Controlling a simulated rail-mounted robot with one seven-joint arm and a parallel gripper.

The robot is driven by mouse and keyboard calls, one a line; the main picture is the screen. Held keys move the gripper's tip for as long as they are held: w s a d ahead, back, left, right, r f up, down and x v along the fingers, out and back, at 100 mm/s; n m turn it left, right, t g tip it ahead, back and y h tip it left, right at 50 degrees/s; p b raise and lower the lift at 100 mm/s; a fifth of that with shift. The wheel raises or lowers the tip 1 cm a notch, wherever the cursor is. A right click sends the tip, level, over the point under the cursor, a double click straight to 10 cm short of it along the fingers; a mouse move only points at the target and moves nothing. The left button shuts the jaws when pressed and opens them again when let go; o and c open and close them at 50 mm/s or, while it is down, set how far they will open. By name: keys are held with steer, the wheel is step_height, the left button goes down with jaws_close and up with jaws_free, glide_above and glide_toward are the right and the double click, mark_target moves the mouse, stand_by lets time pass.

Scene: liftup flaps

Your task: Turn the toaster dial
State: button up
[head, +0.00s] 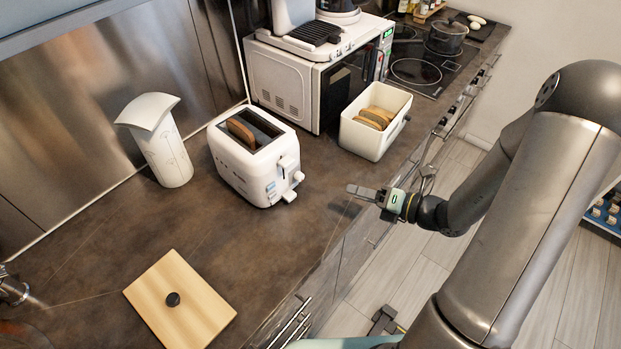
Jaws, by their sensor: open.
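The white toaster (250,165) stands on the dark countertop with a slice of bread (241,133) showing in its slot. Its right end faces my arm. There a lever and a small white round knob (298,177), which looks like the dial, stick out, with a white tab below them. My gripper (362,192) is to the right of the toaster, near the counter's front edge. Its fingers point left toward the toaster's knob end, with a clear gap between. It is open and holds nothing visible. The gap between its fingers is hard to see from this angle.
A white bread bin (354,138) with bread slices stands behind my gripper, beside the white microwave (288,86). A white paper-towel-like holder (163,150) is left of the toaster. A wooden board (180,300) with a black knob lies in front. The counter before the toaster is clear.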

mark_target(302, 178)
steer(key=p+x, duration=0.2)
steer(key=x, duration=1.3)
jaws_close()
